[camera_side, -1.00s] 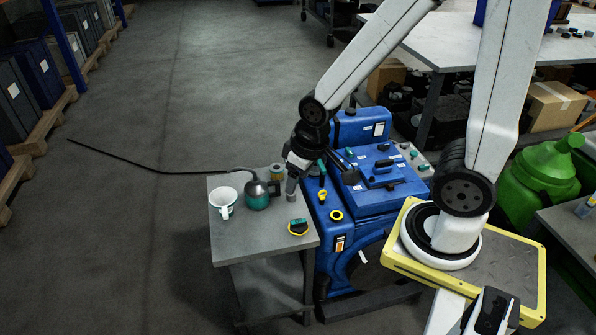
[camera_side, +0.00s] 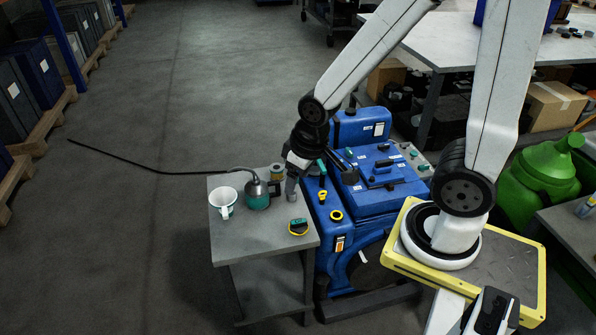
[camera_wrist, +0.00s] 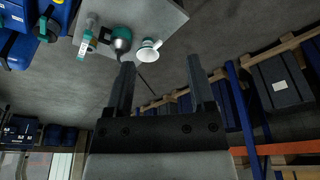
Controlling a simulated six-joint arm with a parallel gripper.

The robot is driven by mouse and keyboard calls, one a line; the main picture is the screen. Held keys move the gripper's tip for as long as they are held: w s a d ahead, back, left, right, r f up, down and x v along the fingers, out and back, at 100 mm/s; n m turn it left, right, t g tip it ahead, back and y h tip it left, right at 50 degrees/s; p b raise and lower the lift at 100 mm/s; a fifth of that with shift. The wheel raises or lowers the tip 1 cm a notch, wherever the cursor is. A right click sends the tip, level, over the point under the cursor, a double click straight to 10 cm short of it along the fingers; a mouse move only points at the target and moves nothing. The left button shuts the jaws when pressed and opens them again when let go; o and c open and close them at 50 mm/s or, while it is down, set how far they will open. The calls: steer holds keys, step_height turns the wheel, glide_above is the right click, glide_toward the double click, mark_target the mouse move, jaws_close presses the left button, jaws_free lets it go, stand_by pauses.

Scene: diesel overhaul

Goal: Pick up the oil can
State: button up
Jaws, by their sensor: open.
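The oil can (camera_side: 257,196), with a teal body, grey top and long thin dark spout, stands on the small grey bench (camera_side: 240,240). My gripper (camera_side: 292,178) is near the bench's back right corner, to the right of the can. In the wrist view my gripper (camera_wrist: 160,62) is open, with nothing between its fingers. Its fingers are hard to make out in the side view.
The blue engine (camera_side: 375,190) adjoins the bench on the right. Floor is open on the left.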

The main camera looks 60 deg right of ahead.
steer(key=w, duration=0.1)
steer(key=n+y, duration=0.3)
steer(key=n, duration=0.6)
glide_above(269, 183)
steer(key=s+d, duration=0.2)
steer(key=d, duration=0.1)
steer(key=shift+t, duration=0.3)
step_height(269, 183, down, 20)
steer(key=shift+s+a+f, duration=0.1)
steer(key=shift+a+f, duration=0.05)
steer(key=shift+f, duration=0.1)
steer(key=shift+x, duration=1.3)
steer(key=shift+x, duration=2.6)
steer(key=shift+s+a, duration=0.1)
steer(key=shift+s, duration=0.05)
